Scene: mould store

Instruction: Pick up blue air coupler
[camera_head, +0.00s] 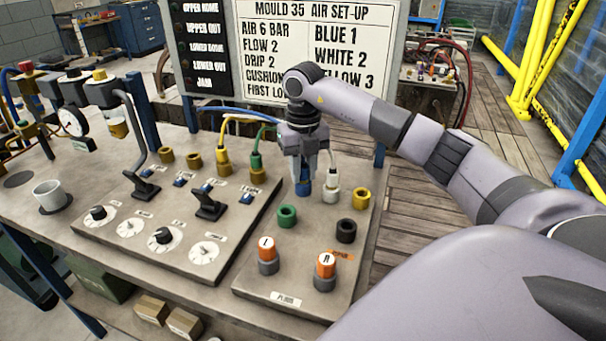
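The blue air coupler (303,187) is upright on the right-hand panel, mostly hidden behind my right gripper (304,176). That gripper points straight down with its fingertips at the coupler's upper part. I cannot tell whether the fingers are closed on it or only around it. A blue hose (240,110) runs from the left towards the coupler and passes behind the gripper. My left gripper is not in view.
A white coupler (331,188) stands just right of the blue one. Yellow (223,160) and green (256,165) couplers with hoses stand to the left. A green port (287,216), a black port (346,231) and orange buttons (267,252) lie in front. The set-up board (285,75) stands behind.

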